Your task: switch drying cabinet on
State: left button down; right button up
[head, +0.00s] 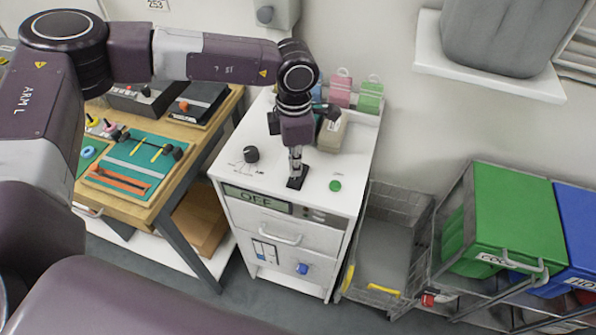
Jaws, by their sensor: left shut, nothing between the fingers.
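A white cabinet (240,206) with a display reading OFF (257,198) stands in the middle of the head view; I take it for the drying cabinet. Its top carries a black knob (251,154) with markings around it at the left and a round green button (335,185) at the right. My left gripper (297,182) points down over the cabinet top, between knob and button. It is shut and empty. I cannot tell whether its tips touch the top. The gripper hides the surface under it. My right gripper is out of view.
Pink (341,90) and green (370,97) tags and a beige item (331,132) sit at the cabinet's back. A wooden bench (160,199) with tools stands left. A wire basket (398,204) and green (512,220) and blue (577,230) bins stand right.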

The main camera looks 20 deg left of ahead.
aim_at(295, 178)
pick_arm(q)
jog(key=shift+f+b, duration=1.1)
jog(key=shift+f, duration=0.1)
dwell(0.6)
jog(key=shift+r+p, duration=1.55)
jog(key=shift+r, duration=2)
